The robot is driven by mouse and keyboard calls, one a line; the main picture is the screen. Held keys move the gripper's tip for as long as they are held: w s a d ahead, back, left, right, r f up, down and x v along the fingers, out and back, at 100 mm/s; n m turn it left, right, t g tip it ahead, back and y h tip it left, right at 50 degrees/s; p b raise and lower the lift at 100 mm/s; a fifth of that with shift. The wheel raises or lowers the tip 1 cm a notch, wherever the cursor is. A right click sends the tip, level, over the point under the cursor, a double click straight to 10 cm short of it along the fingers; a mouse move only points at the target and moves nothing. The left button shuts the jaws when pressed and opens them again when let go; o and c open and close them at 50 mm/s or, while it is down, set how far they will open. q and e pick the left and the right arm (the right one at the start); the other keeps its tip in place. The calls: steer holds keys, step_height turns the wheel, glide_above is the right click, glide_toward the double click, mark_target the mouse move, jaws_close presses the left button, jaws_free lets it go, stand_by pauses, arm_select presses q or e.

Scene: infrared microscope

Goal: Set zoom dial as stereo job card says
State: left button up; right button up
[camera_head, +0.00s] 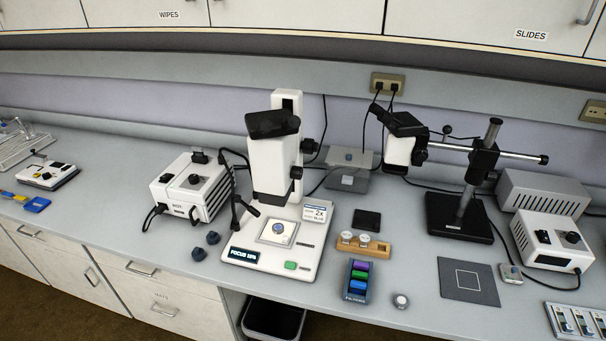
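A white stereo microscope (278,165) with black eyepieces stands mid-bench on a white base. Black knobs are on its right side: a lower one (296,172) by the body and a larger one (308,146) by the column. I cannot tell which is the zoom dial, and no scale is readable. A small white card (316,212) with a blue header stands at the base's right rear. Its large text looks like "2x"; the smaller lines are too small to read. A second microscope head (400,150) hangs from a boom stand further right. Neither gripper is in view.
A white light-source box (192,188) with cables stands left of the microscope. A wooden holder (364,244), a rack of coloured items (357,280) and a dark square mat (468,281) lie to the right. An open bin (273,318) is below the bench edge.

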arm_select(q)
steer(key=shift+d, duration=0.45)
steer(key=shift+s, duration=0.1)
